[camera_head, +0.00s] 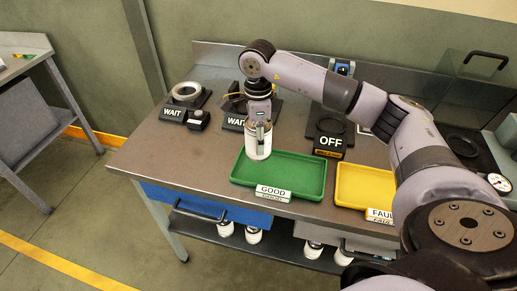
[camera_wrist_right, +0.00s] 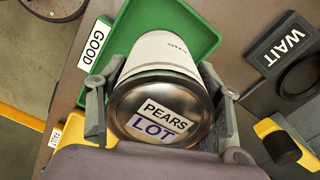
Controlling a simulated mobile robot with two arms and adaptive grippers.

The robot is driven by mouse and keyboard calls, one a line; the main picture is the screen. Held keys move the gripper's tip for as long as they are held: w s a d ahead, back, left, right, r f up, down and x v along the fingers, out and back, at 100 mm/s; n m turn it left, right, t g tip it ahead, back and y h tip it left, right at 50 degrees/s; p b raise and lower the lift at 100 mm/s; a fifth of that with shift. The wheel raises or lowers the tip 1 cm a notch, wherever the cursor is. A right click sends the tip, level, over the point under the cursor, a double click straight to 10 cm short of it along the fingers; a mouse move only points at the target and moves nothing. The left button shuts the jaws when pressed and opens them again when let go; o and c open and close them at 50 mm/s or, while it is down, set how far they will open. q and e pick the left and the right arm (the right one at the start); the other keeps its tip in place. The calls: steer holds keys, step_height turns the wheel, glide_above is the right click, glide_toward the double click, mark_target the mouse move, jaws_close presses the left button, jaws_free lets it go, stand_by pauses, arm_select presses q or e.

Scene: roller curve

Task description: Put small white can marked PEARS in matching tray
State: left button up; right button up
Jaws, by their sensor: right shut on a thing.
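The small white can (camera_head: 257,147) is held in my right gripper (camera_head: 261,126). In the right wrist view, the can (camera_wrist_right: 165,57) shows its metal end with the words PEARS LOT, and the fingers of my right gripper (camera_wrist_right: 160,108) lie on both sides of it. The can is over the back left corner of the green tray (camera_head: 307,188) marked GOOD. I cannot tell if its lower end touches the tray. The green tray also shows in the right wrist view (camera_wrist_right: 190,20). The yellow tray (camera_head: 366,184), marked FAULTY in part, lies to the right. My left gripper is not in view.
Behind the trays stand two WAIT stations (camera_head: 172,113), the second partly hidden by my arm, and an OFF station (camera_head: 330,143). A round gauge (camera_head: 499,183) and a clear panel are at the right. Several white cans (camera_head: 253,235) stand on the lower shelf. Most of the green tray looks empty.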

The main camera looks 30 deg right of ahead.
steer(key=shift+f, duration=0.9)
step_height(320, 180, down, 4)
steer(key=shift+f+p, duration=0.1)
steer(key=shift+p, duration=0.55)
steer(key=shift+f, duration=0.1)
steer(key=o, duration=1.2)
steer(key=shift+f, duration=0.2)
steer(key=o, duration=0.5)
steer(key=shift+r, duration=0.1)
